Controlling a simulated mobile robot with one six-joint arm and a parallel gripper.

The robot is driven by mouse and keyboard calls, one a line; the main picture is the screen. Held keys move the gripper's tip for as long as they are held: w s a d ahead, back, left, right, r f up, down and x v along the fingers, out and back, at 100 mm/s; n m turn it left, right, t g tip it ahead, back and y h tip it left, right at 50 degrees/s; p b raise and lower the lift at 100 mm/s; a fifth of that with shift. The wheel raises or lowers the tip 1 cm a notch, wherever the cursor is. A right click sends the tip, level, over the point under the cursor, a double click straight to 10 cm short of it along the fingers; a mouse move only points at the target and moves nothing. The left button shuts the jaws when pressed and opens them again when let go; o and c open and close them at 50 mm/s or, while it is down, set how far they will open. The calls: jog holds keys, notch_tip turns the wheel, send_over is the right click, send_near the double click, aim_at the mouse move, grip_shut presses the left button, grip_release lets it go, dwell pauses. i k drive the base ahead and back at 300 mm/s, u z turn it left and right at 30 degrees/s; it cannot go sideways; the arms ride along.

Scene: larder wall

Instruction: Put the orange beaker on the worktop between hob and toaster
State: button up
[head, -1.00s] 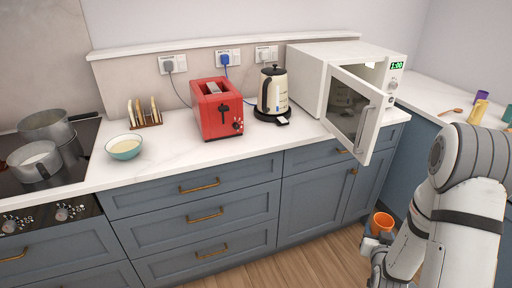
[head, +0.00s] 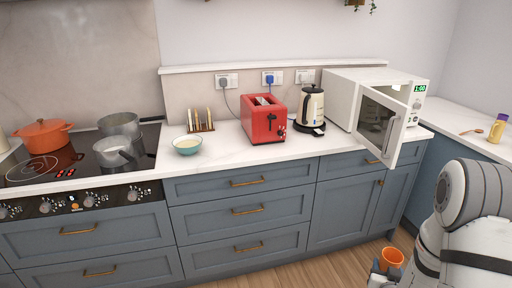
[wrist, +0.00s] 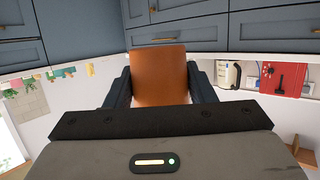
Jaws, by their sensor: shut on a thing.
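The orange beaker (head: 393,258) is at the lower right of the head view, in front of the lower cupboards. My gripper (head: 384,266) is shut on it. In the wrist view the beaker (wrist: 158,75) sits between the two dark fingers of my gripper (wrist: 160,82). The white worktop (head: 222,147) carries the hob (head: 75,165) at left and the red toaster (head: 264,121) near the middle. Between them are a pale green bowl (head: 187,145) of something cream-coloured and a toast rack (head: 200,122) behind it.
A cream kettle (head: 311,108) stands right of the toaster. The microwave (head: 345,88) has its door (head: 382,125) open, jutting past the worktop's front. Pans and an orange pot (head: 42,135) stand on the hob. Bare worktop shows beside the bowl.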

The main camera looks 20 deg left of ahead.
aim_at(226, 151)
jog(key=u, duration=1.2)
jog(key=i, duration=0.65)
jog(key=u, duration=0.15)
